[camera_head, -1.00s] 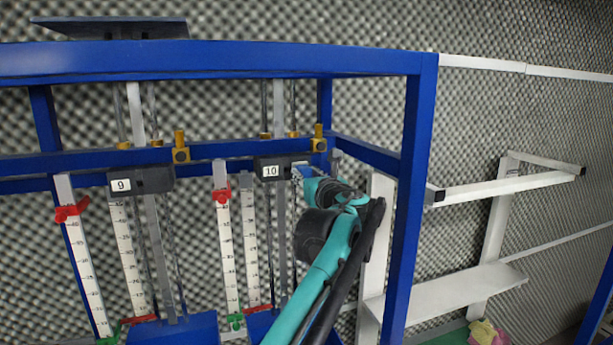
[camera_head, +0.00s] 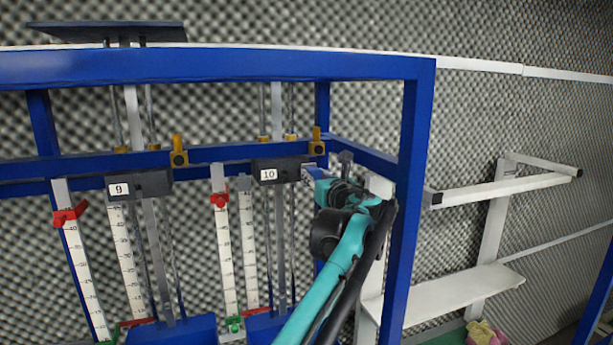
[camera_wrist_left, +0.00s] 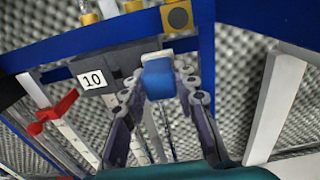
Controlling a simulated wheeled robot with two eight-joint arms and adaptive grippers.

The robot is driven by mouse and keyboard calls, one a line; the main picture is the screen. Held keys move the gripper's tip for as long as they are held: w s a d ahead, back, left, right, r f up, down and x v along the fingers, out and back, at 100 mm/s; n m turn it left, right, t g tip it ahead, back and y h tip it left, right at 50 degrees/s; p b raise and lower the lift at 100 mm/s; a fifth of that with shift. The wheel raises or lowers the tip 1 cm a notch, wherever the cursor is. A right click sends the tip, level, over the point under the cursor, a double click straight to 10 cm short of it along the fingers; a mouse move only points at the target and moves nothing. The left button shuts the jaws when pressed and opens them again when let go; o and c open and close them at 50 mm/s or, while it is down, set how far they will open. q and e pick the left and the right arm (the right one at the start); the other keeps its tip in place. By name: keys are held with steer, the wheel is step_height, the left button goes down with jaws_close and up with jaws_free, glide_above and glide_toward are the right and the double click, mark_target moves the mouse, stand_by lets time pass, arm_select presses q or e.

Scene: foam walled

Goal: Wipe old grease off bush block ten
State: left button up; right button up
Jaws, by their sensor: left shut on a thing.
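Bush block ten (camera_head: 286,170) is a dark grey block with a white "10" label, below the blue crossbar on the frame. It also shows at the upper left in the left wrist view (camera_wrist_left: 118,62). My left gripper (camera_head: 318,178) is at the block's right end. In the left wrist view its fingers (camera_wrist_left: 160,88) are shut on a small blue piece with a white end (camera_wrist_left: 158,78), perhaps a wiper. The piece is close to the block's right part; I cannot tell whether they touch. No grease can be made out. My right gripper is not in view.
Block nine (camera_head: 140,185) hangs to the left. White rulers with red clamps (camera_head: 219,199) stand between the blocks. A blue upright (camera_head: 413,200) is just right of my left arm. A white shelf (camera_head: 455,292) and a crumpled pink-yellow thing (camera_head: 484,334) are farther right.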

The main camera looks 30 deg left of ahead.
arm_select(q)
steer(key=shift+w+d, duration=0.2)
steer(key=shift+w, duration=0.1)
steer(key=shift+s+a, duration=1.45)
steer(key=shift+s, duration=0.1)
steer(key=shift+d, duration=0.1)
steer(key=shift+v, duration=2.9)
steer(key=v, duration=0.3)
steer(key=shift+s, duration=0.1)
